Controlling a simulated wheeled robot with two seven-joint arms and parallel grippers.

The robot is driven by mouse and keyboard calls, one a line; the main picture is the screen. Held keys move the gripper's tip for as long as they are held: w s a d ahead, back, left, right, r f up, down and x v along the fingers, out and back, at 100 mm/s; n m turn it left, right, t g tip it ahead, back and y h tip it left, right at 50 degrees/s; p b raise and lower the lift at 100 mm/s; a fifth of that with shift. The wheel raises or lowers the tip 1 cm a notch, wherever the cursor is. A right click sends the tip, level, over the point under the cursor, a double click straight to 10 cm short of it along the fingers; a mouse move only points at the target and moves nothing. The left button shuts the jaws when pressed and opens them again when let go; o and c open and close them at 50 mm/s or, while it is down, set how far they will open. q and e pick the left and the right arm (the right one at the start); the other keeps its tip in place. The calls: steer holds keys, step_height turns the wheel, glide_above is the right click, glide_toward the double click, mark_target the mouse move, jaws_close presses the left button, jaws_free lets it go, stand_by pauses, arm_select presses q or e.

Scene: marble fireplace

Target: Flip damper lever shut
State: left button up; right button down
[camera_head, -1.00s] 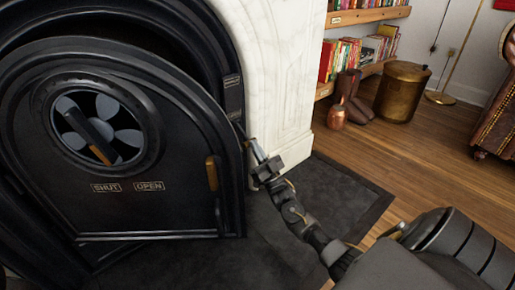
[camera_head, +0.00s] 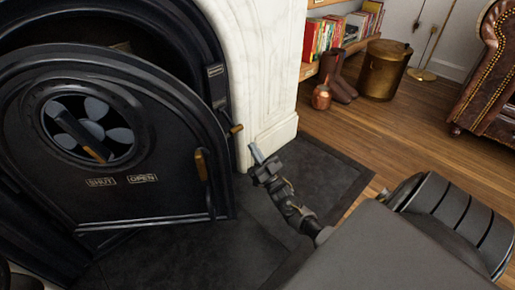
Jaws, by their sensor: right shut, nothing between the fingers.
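A short brass-tipped lever (camera_head: 235,129) sticks out to the right from the black fireplace surround, below small lettered plates (camera_head: 215,71) too small to read. A second dark, brass-tipped lever (camera_head: 80,135) lies across the round fan-shaped vent in the black door (camera_head: 130,195). Its tip points down right, above the words SHUT (camera_head: 101,182) and OPEN (camera_head: 143,178). My right gripper (camera_head: 257,153) is shut and empty, just right of and below the surround's lever, apart from it in the picture. My left gripper is not in view.
The door stands ajar, with a brass-coloured handle (camera_head: 201,165) on its right side. White marble (camera_head: 265,70) rises behind my gripper. A dark hearth slab (camera_head: 320,175) lies below. Boots, a copper jug (camera_head: 321,97) and a brass bin (camera_head: 383,69) stand farther back.

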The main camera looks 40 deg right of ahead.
steer(key=shift+s+f, duration=0.35)
steer(key=shift+f, duration=0.25)
steer(key=shift+s+f, duration=0.3)
steer(key=shift+f, duration=0.3)
